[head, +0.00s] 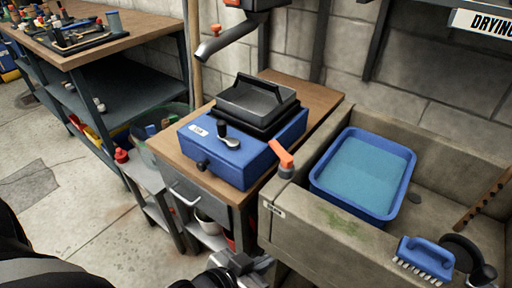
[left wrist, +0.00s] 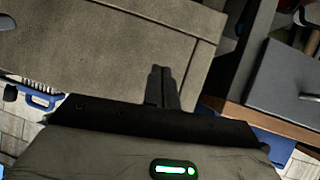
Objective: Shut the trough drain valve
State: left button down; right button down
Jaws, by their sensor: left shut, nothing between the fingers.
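The drain valve has an orange lever (head: 281,154) on a short grey body (head: 286,171), at the left corner of the concrete trough (head: 322,232). The lever slants up and to the left, away from the basin. My left gripper (head: 250,267) is low at the bottom edge of the head view, below the valve and in front of the trough and cabinet, apart from both. In the left wrist view its fingers (left wrist: 161,86) are together and empty, with the trough's wall (left wrist: 110,45) behind them. The valve cannot be made out in that view. My right gripper is not in view.
A blue basin of water (head: 362,170) sits in the trough. A blue brush (head: 426,257) lies on the trough's front rim. A wooden cabinet with a drawer (head: 190,198) adjoins the trough, bearing a blue machine (head: 235,155). The floor at left is clear.

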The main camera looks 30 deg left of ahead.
pick_arm(q)
jog(key=w+a+r+m+t+y+p, duration=0.1)
jog(key=a+r+m+t+p, duration=0.1)
jog(key=a+r+m, duration=0.4)
jog(key=w+a+r+m+t+p, duration=0.1)
jog(key=w+a+m+p, duration=0.1)
jog(key=a+m, duration=0.7)
notch_tip(320, 180, up, 9)
jog(key=w+a+m+g+h+p, duration=0.2)
jog(key=m+h, duration=0.3)
jog(key=m, duration=2.1)
jog(key=shift+w+a+r, duration=0.15)
jog(key=shift+a+r, duration=0.05)
jog(key=shift+a, duration=0.05)
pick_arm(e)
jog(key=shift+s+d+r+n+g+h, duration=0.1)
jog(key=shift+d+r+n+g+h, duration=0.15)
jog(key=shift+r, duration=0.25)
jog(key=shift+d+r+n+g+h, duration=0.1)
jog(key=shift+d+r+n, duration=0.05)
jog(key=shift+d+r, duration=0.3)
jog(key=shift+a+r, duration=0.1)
